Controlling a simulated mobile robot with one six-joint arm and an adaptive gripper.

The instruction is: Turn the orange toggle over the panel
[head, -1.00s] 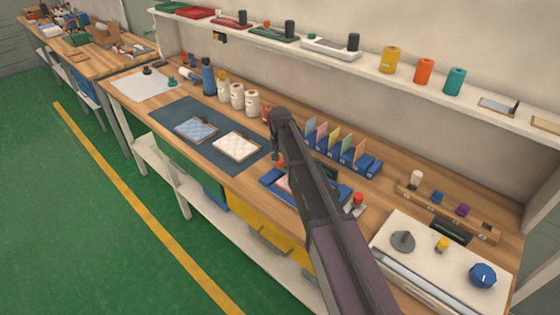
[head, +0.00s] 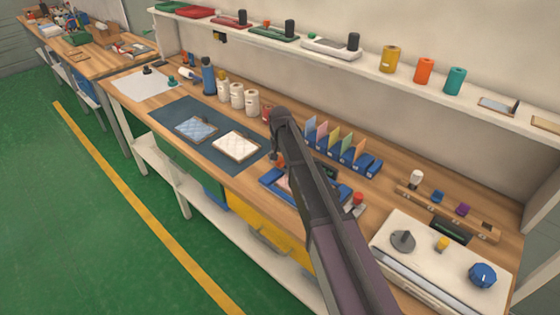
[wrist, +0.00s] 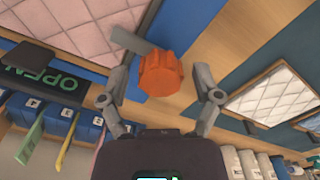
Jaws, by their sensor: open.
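The orange toggle (wrist: 162,74) is a ribbed knob with a grey tab (wrist: 130,40) reaching from it over the edge of a pink quilted panel (wrist: 80,28) in a blue frame. In the wrist view my gripper (wrist: 158,88) is open, with one finger on each side of the toggle and a visible gap to each. In the head view my gripper (head: 276,150) is down at the left end of the blue frame (head: 338,193). My arm hides most of the panel there, and only a bit of the orange toggle (head: 281,160) shows.
A dark sign reading OPEN (wrist: 45,84) is beside the panel. A row of blue holders with coloured cards (head: 342,152) stands behind. A white quilted pad (head: 236,146) and a blue pad (head: 196,129) lie to the left. A white control box (head: 440,262) stands at right.

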